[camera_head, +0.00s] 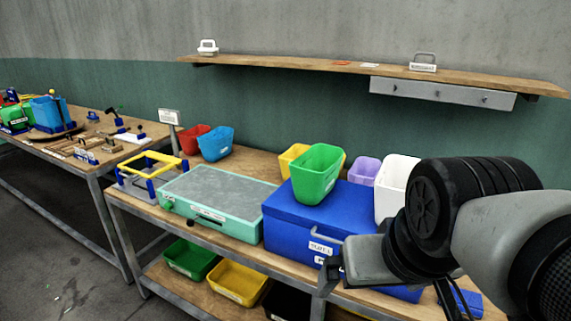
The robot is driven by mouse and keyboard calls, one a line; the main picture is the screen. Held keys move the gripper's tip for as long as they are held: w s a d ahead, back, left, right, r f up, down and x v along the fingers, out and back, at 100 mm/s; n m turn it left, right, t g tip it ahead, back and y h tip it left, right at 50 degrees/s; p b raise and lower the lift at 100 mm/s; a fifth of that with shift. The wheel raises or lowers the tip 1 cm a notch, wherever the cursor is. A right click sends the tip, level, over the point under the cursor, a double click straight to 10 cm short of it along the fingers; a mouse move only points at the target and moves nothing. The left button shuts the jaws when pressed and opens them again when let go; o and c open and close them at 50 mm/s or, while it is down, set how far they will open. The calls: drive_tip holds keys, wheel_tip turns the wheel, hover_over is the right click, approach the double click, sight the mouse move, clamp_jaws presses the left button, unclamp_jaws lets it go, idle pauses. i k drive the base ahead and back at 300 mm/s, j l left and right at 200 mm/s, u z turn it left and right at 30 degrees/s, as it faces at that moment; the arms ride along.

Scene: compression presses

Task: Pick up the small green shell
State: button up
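A green tapered open container (310,180), which looks like the green shell, stands upright on the lid of a blue box (290,220) on the workbench. Another green open bin (190,259) sits on the lower shelf at the left. My gripper (335,278) is at the lower right, in front of the blue box and below the green container, apart from it. My arm hides part of the blue box's right side. The fingers are small and dark here, so their opening is unclear.
A yellow bin (292,156), a purple bin (364,170) and a white bin (395,190) stand close behind or beside the green container. A teal flat case (215,200) lies left of the blue box. A wall shelf (300,66) runs above.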

sight(312, 177)
drive_tip(key=i+j+z, duration=0.2)
drive_tip(key=z, duration=0.3)
drive_tip(key=i+j+z, duration=0.15)
drive_tip(key=j+z, duration=0.35)
drive_tip(key=i+j+z, duration=0.1)
drive_tip(key=j+z, duration=0.25)
drive_tip(key=z, duration=0.15)
